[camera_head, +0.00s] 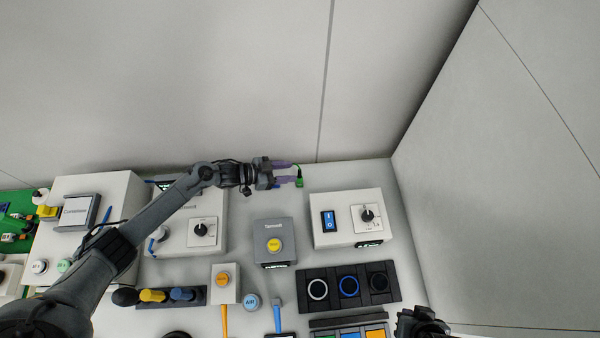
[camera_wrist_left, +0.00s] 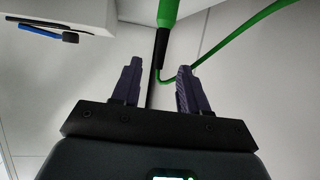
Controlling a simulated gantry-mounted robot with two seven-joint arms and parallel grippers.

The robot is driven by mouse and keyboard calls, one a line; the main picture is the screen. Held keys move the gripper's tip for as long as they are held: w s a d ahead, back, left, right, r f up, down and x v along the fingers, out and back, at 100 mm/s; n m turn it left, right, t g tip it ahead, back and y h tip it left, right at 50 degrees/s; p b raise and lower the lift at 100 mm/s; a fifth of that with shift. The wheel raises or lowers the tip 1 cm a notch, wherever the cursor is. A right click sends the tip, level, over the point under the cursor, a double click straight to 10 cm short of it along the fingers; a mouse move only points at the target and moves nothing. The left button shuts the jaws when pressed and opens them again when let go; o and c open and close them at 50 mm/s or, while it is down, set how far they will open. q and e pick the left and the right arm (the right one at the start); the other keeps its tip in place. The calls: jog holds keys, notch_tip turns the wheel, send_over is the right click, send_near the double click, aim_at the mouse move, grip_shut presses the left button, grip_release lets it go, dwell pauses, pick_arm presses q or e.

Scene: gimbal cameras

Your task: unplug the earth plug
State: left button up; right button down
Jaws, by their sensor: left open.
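The green earth plug (camera_head: 299,182) is small in the head view, at the back of the bench. In the left wrist view the plug (camera_wrist_left: 167,12) shows as a green body at the top edge, with a black section (camera_wrist_left: 161,48) below it and a green cable (camera_wrist_left: 240,32) running to the upper right. My left gripper (camera_head: 296,172) is at the plug; in the wrist view its open purple fingers (camera_wrist_left: 160,68) lie either side of the black section's line. Contact cannot be told. Part of my right gripper (camera_head: 422,323) shows at the bottom right; its jaws are unclear.
A white box with a blue switch and a dial (camera_head: 345,196) stands right of the plug. A grey box with a yellow button (camera_head: 274,229) is nearer. White boxes (camera_head: 187,247) lie under my left arm. A wall rises behind.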

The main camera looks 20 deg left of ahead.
aim_at(300, 172)
pick_arm(q)
jog(key=b+x, duration=0.3)
jog(key=x, duration=0.2)
jog(key=shift+f+b, duration=0.2)
jog(key=shift+b, duration=0.2)
jog(key=shift+b+x, duration=0.45)
jog(key=shift+x, duration=0.4)
jog(key=shift+r, duration=0.2)
jog(key=shift+c, duration=0.4)
grip_shut()
